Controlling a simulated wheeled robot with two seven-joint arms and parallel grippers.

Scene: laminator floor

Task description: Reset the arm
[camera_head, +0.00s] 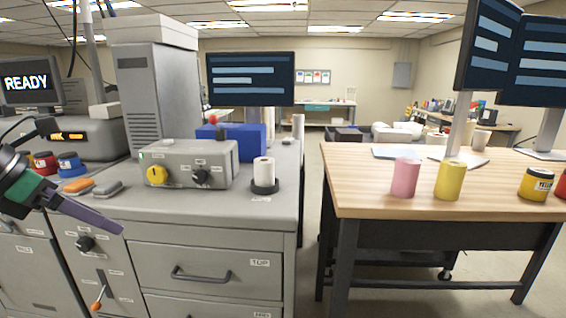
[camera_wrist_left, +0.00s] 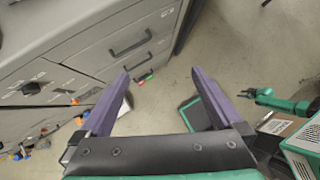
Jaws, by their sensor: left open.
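My left gripper (camera_head: 108,220) comes in from the left edge of the head view, in front of the grey cabinet, with its purple fingers pointing right and down. In the left wrist view its two purple fingers (camera_wrist_left: 160,73) stand wide apart. Nothing is between them but a view of the floor and the cabinet side, so it is open and empty. My right gripper does not show in the head view.
The grey cabinet (camera_head: 205,254) carries a control box (camera_head: 187,163), a white roll (camera_head: 263,170), and red and blue tape rolls. A wooden table (camera_head: 365,190) at the right holds a pink cup (camera_head: 405,177) and a yellow cup (camera_head: 449,180). A floor gap separates them.

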